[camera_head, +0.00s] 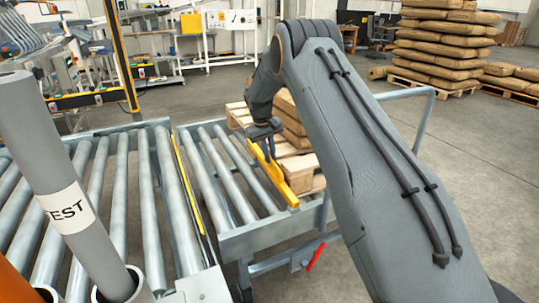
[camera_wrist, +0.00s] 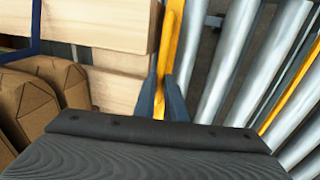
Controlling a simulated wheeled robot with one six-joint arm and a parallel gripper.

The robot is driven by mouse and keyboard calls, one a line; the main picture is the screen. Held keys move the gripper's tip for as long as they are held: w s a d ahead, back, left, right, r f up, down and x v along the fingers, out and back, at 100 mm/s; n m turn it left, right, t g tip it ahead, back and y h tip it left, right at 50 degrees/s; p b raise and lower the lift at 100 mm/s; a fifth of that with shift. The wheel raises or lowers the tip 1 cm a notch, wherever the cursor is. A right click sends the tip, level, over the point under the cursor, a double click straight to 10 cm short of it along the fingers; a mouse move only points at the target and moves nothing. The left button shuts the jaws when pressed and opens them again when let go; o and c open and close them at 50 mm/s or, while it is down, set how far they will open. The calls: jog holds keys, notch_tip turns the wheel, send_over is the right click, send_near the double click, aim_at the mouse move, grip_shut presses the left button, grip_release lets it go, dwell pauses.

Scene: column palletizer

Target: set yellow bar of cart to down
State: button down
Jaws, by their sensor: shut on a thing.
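The cart (camera_head: 258,244) is a grey frame with metal rollers, standing beside the roller conveyor. Its yellow bar (camera_head: 284,187) runs along the cart's right side, above the ends of the rollers. My gripper (camera_head: 265,152) reaches down to the bar near its far end. In the wrist view the two dark fingers of my gripper (camera_wrist: 160,102) are on either side of the yellow bar (camera_wrist: 171,45), shut on it. The part of the bar beneath the gripper's body is hidden.
A pallet with brown sacks (camera_head: 290,120) stands just right of the cart. The roller conveyor (camera_head: 122,190) lies to the left, with a grey post (camera_head: 50,160) in front. A red lever (camera_head: 316,257) sits low on the cart. Open floor lies to the right.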

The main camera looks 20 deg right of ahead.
jog(key=c, duration=1.8)
grip_release()
jog(key=shift+d+r, duration=0.1)
jog(key=shift+d, duration=0.1)
jog(key=shift+w+r, duration=0.1)
